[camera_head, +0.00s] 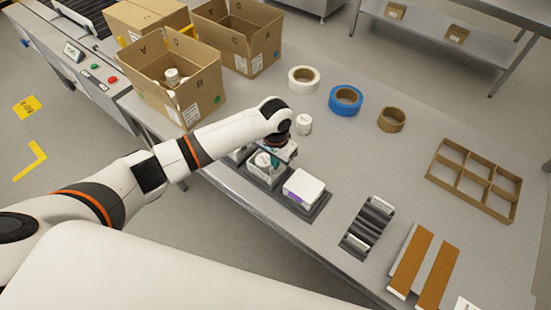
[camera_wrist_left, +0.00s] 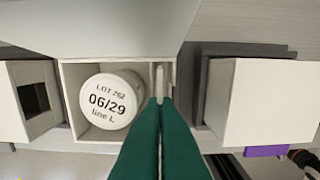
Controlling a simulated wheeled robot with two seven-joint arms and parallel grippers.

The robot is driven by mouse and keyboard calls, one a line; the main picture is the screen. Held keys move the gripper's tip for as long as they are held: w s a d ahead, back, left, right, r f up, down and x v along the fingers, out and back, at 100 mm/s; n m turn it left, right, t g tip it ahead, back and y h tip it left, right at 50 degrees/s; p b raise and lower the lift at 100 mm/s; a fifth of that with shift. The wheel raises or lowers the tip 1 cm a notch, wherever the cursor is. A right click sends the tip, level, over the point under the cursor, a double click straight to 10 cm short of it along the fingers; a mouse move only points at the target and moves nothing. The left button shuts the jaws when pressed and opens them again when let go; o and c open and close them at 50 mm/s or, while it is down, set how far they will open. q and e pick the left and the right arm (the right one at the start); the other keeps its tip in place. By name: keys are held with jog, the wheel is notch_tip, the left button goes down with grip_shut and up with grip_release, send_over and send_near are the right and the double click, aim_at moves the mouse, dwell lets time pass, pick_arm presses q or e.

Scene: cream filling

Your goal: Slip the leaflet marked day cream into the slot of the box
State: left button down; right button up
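In the left wrist view an open white box (camera_wrist_left: 67,75) holds a round white jar (camera_wrist_left: 110,102) whose lid reads "LOT 262 06/29 line L". The narrow slot is at the box's right side. My left gripper (camera_wrist_left: 160,102) has its green fingers close together on a thin pale leaflet (camera_wrist_left: 160,82). The leaflet stands edge-on at the slot, its lower end hidden; its marking cannot be read. In the head view my left gripper (camera_head: 274,153) is over the box (camera_head: 261,166), partly covering it. My right gripper is not in view.
A closed white box (camera_head: 304,187) sits in a dark tray beside it. A dark rack (camera_head: 367,227) holds white pieces. A lone jar (camera_head: 304,124), tape rolls (camera_head: 346,100), a cardboard divider (camera_head: 474,180) and cartons (camera_head: 187,90) stand around. The table's middle is free.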

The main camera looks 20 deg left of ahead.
pick_arm(q)
jog(key=shift+f, duration=0.2)
jog(key=c, duration=1.7)
grip_release()
jog(key=shift+r, duration=0.15)
notch_tip(320, 180, up, 13)
jog(key=shift+r+b, duration=0.1)
jog(key=shift+b, duration=0.45)
